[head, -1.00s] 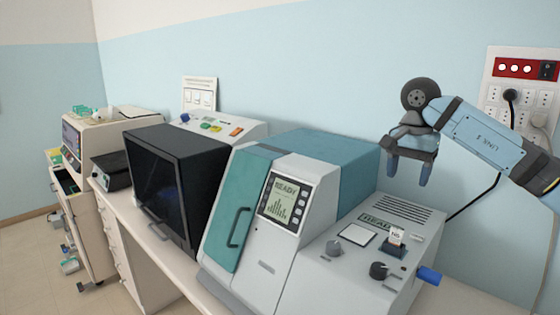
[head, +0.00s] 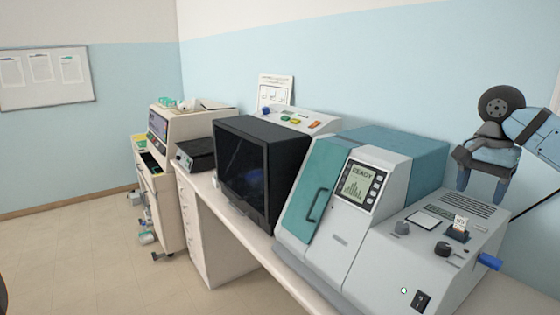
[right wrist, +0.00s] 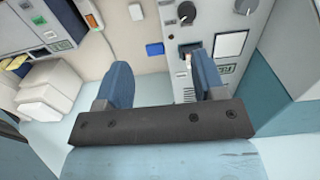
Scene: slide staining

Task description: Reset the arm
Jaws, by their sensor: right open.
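My right arm comes in from the right edge in the head view. Its gripper (head: 483,184) is raised above the back of the grey control unit (head: 425,255), fingers pointing down. The two blue fingers stand apart with nothing between them, and the right wrist view also shows the open gripper (right wrist: 165,85). A small white slide labelled like text (head: 460,223) stands upright in a dark slot on the unit's top, apart from the fingers. My left gripper is not in view.
A teal-and-white machine (head: 345,215) with a READY screen stands beside the unit. A black-fronted box (head: 241,175) is left of it. A cart (head: 160,190) with an open drawer stands farther left. A blue knob (head: 490,262) sticks out at right.

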